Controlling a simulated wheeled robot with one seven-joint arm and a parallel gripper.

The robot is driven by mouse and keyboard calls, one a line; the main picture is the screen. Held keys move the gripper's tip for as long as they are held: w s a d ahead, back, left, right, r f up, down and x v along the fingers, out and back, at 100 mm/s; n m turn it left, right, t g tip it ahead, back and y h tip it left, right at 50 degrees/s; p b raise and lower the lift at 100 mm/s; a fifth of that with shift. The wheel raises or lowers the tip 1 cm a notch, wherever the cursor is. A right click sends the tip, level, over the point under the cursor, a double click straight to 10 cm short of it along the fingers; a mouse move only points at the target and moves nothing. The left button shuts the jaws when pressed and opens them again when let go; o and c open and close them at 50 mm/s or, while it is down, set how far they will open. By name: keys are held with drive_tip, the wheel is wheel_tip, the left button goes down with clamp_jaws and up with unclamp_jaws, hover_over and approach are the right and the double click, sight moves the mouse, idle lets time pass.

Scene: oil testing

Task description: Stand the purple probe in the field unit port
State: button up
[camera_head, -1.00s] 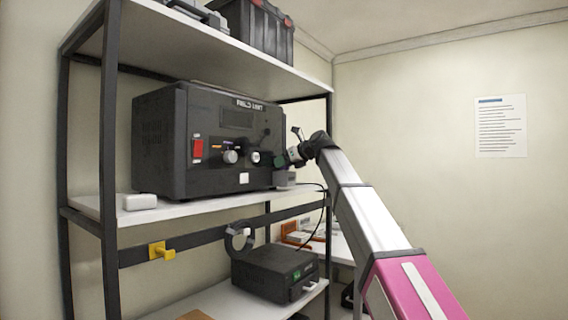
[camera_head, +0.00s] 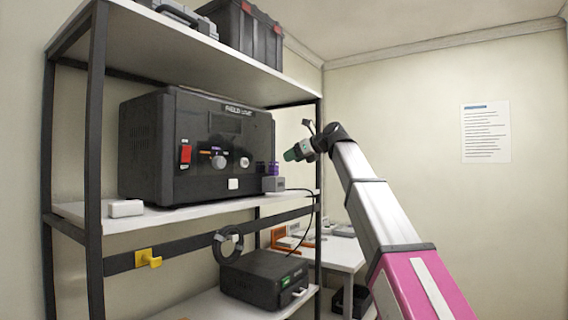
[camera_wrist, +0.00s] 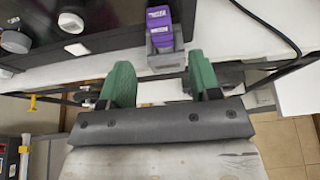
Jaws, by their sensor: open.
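The purple probe (camera_head: 273,168) appears as dark purple upright pieces in a small grey holder (camera_head: 274,184) at the shelf's right end. In the wrist view, purple labelled blocks (camera_wrist: 158,18) show above the grey holder (camera_wrist: 161,61); I cannot tell whether they are one probe or two. The black field unit (camera_head: 150,150) stands to the left, with knobs, a red switch and small coloured labels on its front; its port is not clear. My gripper (camera_head: 295,153) is open, with green fingers, right of the holder and apart from it. In the wrist view the gap between its fingers (camera_wrist: 160,76) faces the holder.
The middle shelf (camera_head: 165,219) also bears a white block (camera_head: 126,208). A black cable (camera_wrist: 262,22) runs beside the holder. Below are a yellow hook (camera_head: 148,258) and a black box (camera_head: 262,278). The upper shelf (camera_head: 180,45) overhangs the unit. Open room lies to the right.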

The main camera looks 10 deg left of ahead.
drive_tip(key=shift+v, duration=0.9)
drive_tip(key=w+d+f+n+h, duration=0.1)
drive_tip(key=d+f+n+h, duration=0.3)
drive_tip(key=f, duration=1.2)
drive_tip(key=d+f+n+g+h, duration=0.15)
drive_tip(key=d+f, duration=0.55)
drive_tip(key=f, duration=0.8)
drive_tip(key=w+d+f+n+t+h, duration=0.15)
drive_tip(key=d+f+n, duration=0.3)
drive_tip(key=f, duration=1.15)
drive_tip(key=s+d+f+n+g+h, duration=0.1)
drive_tip(key=s+d+f+n, duration=0.3)
drive_tip(key=f, duration=0.6)
drive_tip(key=s+d+f+n+g+h, duration=0.2)
drive_tip(key=s+d+f+n, duration=0.2)
drive_tip(key=s+d+f, duration=0.4)
drive_tip(key=s+d+f+n+g+h, duration=0.2)
drive_tip(key=s+d+f+n, duration=0.2)
drive_tip(key=s+f, duration=0.7)
wheel_tip(320, 180, down, 3)
drive_tip(key=d, duration=0.2)
drive_tip(key=shift+d+n+h, duration=0.3)
drive_tip(key=shift+d, duration=0.1)
drive_tip(key=shift+f, duration=0.15)
